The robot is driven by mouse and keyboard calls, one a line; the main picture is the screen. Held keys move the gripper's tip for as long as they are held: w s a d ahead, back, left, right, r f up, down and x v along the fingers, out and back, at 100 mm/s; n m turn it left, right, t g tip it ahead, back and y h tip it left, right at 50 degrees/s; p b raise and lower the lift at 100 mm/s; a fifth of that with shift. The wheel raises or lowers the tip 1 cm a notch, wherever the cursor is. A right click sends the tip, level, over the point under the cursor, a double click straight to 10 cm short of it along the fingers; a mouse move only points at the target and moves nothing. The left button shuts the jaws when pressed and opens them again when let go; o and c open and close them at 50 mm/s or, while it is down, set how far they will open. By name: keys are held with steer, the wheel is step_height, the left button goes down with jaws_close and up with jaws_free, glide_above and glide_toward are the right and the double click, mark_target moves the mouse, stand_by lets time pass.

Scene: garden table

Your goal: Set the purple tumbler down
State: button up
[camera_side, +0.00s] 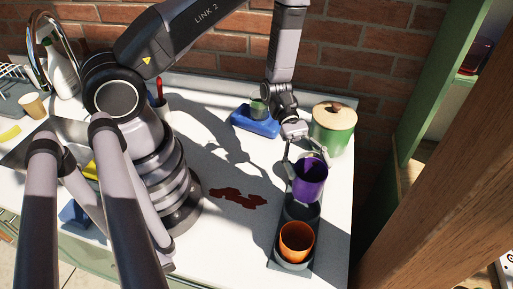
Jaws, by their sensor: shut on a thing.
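The purple tumbler (308,184) is upright, with its open top facing up. My gripper (305,169) is shut on it from behind, at its upper part. The tumbler appears above the rear part of a dark grey holder (280,249) on the white worktop. I cannot tell whether the tumbler's bottom touches the holder. An orange tumbler (296,241) stands in the front place of the same holder.
A green canister (334,128) with a wooden lid stands just behind my gripper. A blue block (255,122) with a green thing on it lies further left. A dark red stain (238,198) marks the worktop left of the holder. A wooden post (440,200) rises at right.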

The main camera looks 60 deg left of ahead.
step_height(320, 180, up, 7)
steer(key=s+a+m+g+y, duration=1.1)
steer(key=s+a+m, duration=0.3)
steer(key=a, duration=0.5)
steer(key=w+a+m+t+y, duration=0.25)
steer(key=a+m+y, duration=0.45)
steer(key=a, duration=0.5)
steer(key=w+a+m+t+y, duration=0.25)
steer(key=a+m+y, duration=0.25)
steer(key=a+y, duration=0.45)
steer(key=shift+m+h, duration=0.3)
steer(key=shift+h, duration=0.35)
steer(key=f, duration=0.5)
steer(key=a+f, duration=0.1)
steer(key=f, duration=0.4)
steer(key=a+f, duration=0.1)
steer(key=f, duration=0.4)
steer(key=shift+f, duration=0.4)
steer(key=shift+f, duration=0.1)
steer(key=o, duration=1.1)
steer(key=shift+o, duration=0.2)
